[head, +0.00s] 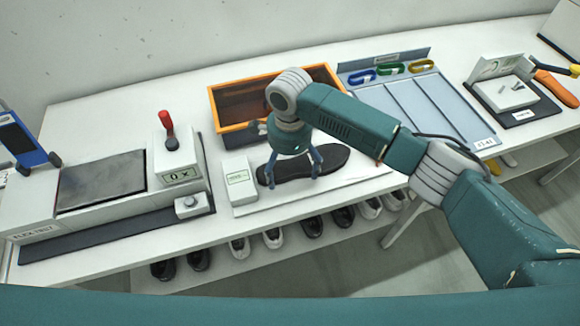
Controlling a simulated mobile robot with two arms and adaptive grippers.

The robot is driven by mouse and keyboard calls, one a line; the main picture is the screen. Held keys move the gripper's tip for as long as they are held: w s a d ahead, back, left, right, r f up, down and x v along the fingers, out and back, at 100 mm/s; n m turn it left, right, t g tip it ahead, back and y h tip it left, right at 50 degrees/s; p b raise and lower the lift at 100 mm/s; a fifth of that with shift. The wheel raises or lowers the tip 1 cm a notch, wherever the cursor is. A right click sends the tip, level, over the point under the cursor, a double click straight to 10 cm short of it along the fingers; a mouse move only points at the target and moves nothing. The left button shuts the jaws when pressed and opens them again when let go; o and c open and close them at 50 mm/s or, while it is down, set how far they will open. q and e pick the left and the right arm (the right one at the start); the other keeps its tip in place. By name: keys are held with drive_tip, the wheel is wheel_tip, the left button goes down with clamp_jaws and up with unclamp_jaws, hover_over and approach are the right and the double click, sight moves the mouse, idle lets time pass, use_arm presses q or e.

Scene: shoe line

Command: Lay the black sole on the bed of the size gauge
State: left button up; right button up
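The black sole (337,157) lies lengthwise along the white bed (352,181) of what looks like the size gauge. A small white box with a label (239,182) stands at the bed's left end. The sole looks flat, but I cannot tell whether it touches the bed. My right gripper (294,177) points down over the sole's left half. Its two fingers are spread wide apart, with dark sole visible between them. The fingertips hide small parts of the sole. My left gripper is out of view.
An orange-rimmed bin (225,129) stands behind the gauge. A grey-blue lane tray (455,118) with coloured rings is to the right. A flex tester (112,222) with a red-handled lever (167,126) is to the left. Several shoes sit on a lower shelf.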

drive_tip(key=shift+r, duration=0.15)
wheel_tip(320, 180, up, 12)
idle(0.6)
idle(0.3)
